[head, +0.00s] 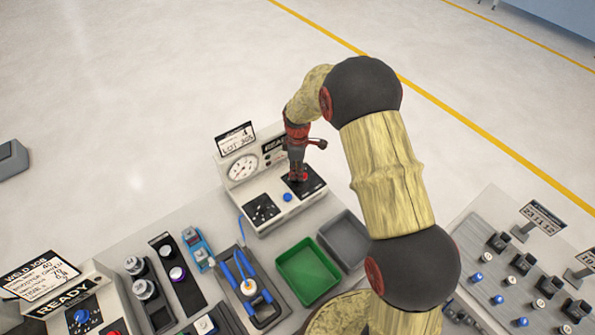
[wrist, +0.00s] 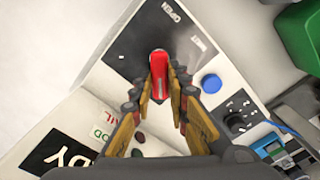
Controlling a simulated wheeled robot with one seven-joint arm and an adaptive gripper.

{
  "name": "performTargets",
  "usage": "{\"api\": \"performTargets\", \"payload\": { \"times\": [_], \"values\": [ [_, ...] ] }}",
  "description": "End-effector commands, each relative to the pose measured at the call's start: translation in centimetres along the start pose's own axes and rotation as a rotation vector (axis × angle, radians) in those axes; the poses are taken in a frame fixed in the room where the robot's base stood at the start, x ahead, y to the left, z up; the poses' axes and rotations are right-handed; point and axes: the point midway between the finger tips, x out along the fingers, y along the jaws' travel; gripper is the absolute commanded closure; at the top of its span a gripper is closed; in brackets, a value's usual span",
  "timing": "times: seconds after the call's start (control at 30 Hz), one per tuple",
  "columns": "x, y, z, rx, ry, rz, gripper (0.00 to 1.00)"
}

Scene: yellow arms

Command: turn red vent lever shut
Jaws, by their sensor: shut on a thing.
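The red vent lever (wrist: 159,73) is on the black plate of a white control box, between labels that look like OPEN and VENT in the wrist view. My gripper (wrist: 161,87) has its two fingers on either side of the lever and is shut on it. In the head view my gripper (head: 300,178) reaches down onto the box's right black plate. A bit of red (head: 305,177) shows at the fingertips there. The lever's pivot and exact angle are partly hidden by the fingers.
The white box (head: 262,213) also has a blue button (wrist: 211,83), a black knob (wrist: 236,122) and a gauge (head: 242,168). A green bin (head: 308,273) and a grey bin (head: 345,240) stand in front of it. A panel of knobs (head: 520,270) stands at the right.

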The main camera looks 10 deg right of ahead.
Motion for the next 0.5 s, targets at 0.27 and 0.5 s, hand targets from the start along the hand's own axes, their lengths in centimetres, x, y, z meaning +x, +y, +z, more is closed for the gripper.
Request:
{"api": "performTargets", "payload": {
  "times": [0.27,0.5],
  "values": [
    [-0.04,0.04,0.0,-0.001,0.0,0.001,0.75],
    [-0.01,0.02,0.01,0.0,0.0,0.0,0.65]
  ]
}}
